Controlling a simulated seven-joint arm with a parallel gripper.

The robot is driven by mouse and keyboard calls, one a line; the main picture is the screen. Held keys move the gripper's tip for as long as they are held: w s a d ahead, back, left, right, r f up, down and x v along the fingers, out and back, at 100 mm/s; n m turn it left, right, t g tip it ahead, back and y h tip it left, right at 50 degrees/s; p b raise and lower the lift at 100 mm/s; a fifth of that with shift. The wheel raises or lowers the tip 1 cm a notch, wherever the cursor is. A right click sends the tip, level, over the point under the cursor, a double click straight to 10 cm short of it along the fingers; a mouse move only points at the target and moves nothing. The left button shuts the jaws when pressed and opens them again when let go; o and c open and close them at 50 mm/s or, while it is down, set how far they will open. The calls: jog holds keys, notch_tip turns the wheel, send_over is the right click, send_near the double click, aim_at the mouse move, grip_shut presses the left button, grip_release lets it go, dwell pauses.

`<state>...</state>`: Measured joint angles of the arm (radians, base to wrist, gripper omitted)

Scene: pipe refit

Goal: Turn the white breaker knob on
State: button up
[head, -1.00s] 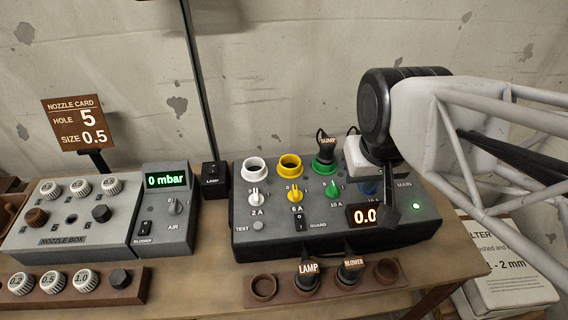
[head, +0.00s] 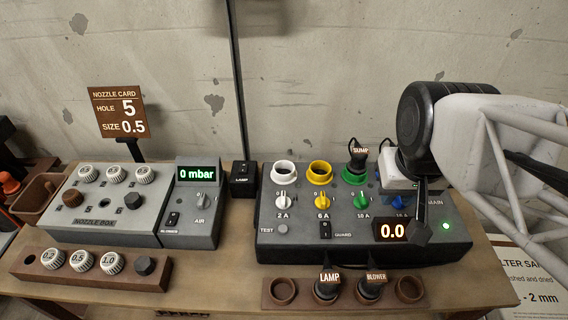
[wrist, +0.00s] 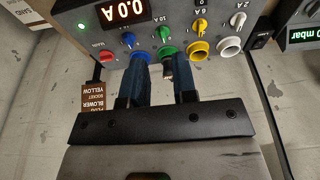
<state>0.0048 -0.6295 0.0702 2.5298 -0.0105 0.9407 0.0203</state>
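The white breaker knob (head: 283,201) sits on the grey panel above the "2 A" label, below the white socket ring. Its lever looks roughly upright; its exact setting is hard to read. It also shows in the inverted wrist view (wrist: 238,20), near the top right. My gripper (wrist: 160,62) has its two blue fingers apart, with a gap between them. They point toward the panel by the blue and green sockets, to one side of the white knob and not touching it. In the head view my arm hangs over the right of the panel, partly hiding the blue socket.
Yellow (head: 322,200), green (head: 361,200) and blue (head: 399,202) knobs share the row. The SUMP plug (head: 358,155) stands in the green socket. LAMP (head: 327,287) and BLOWER (head: 372,287) plugs stand in the front rack. The display (head: 392,231) reads 0.0.

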jog(key=shift+o, duration=1)
jog(key=shift+w+a, duration=0.15)
jog(key=shift+w, duration=0.15)
jog(key=g, duration=0.3)
send_over(283, 196)
jog(key=f, duration=1.3)
jog(key=shift+s+d+f, duration=0.15)
jog(key=shift+d+f, duration=0.1)
jog(key=shift+d, duration=0.05)
jog(key=shift+a+f, duration=0.25)
jog(key=shift+a, duration=0.05)
jog(key=shift+f, duration=0.1)
jog(key=shift+f, duration=3.8)
grip_shut()
